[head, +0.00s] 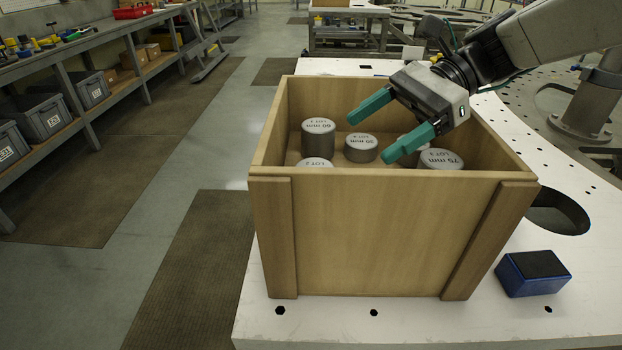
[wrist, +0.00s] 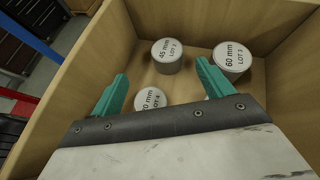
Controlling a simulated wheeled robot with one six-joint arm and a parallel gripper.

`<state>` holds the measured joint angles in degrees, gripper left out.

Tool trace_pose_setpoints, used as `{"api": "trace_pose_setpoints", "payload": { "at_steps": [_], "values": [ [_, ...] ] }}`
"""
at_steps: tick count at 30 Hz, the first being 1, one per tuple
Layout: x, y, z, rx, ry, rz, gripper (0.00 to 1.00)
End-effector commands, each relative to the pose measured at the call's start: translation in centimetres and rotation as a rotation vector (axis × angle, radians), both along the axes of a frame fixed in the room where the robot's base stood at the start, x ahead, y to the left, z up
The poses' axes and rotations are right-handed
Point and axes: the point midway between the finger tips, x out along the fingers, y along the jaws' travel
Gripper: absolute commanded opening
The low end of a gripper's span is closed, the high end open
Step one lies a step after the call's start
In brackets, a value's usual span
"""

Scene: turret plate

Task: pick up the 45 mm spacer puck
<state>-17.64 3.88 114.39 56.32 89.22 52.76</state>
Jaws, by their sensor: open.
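The 45 mm puck (wrist: 167,57), a grey cylinder with a pale labelled top, stands upright in the wooden crate (head: 380,230), and its label is readable in the wrist view. In the head view, a puck mostly hidden by the near wall (head: 316,163) seems to be the same one; only its top edge and part of a lot label show. My gripper (head: 370,140) is over the crate, its green fingers open and empty. In the wrist view the 45 mm puck is ahead of the fingertips (wrist: 161,72), apart from them.
A 60 mm puck (head: 318,138) stands beside it, also in the wrist view (wrist: 231,60). A smaller puck (head: 361,148) and a 75 mm puck (head: 440,160) share the crate. Crate walls surround them. A blue block (head: 533,273) and a large hole (head: 557,212) are right of the crate.

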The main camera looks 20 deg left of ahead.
Motion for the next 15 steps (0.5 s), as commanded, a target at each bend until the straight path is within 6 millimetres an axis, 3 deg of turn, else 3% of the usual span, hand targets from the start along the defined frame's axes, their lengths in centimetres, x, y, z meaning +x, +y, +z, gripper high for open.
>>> {"api": "trace_pose_setpoints", "payload": {
  "at_steps": [6, 15],
  "values": [
    [0.3, 2.4, -2.3, -0.028, 0.07, -0.009, 0.79],
    [-1.1, 4.3, -3.6, -0.028, 0.071, -0.011, 0.79]
  ]
}}
